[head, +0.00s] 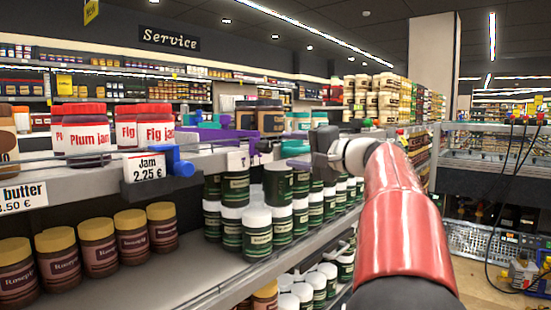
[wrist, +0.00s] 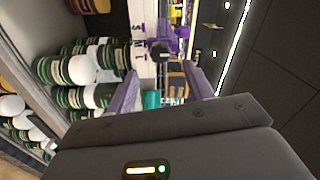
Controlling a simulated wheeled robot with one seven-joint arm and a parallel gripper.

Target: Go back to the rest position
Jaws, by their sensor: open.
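My gripper (head: 296,155) is at the end of my red arm, out in front of the shelf, right of centre in the head view. Its two fingers point left there. In the wrist view the two purple-grey fingers (wrist: 166,76) stand wide apart with nothing held between them. Beyond them are shelf items, a dark round-ended part and small labels. In the head view the fingertips are small and partly merge with the items behind them.
Green jars with white lids (head: 257,233) stand below and left of my gripper. Jam jars (head: 82,135) stand on the upper shelf, by a blue clip (head: 178,161). Brown jars (head: 98,251) fill the lower left. A metal rack with cables (head: 490,150) stands right, beyond my arm.

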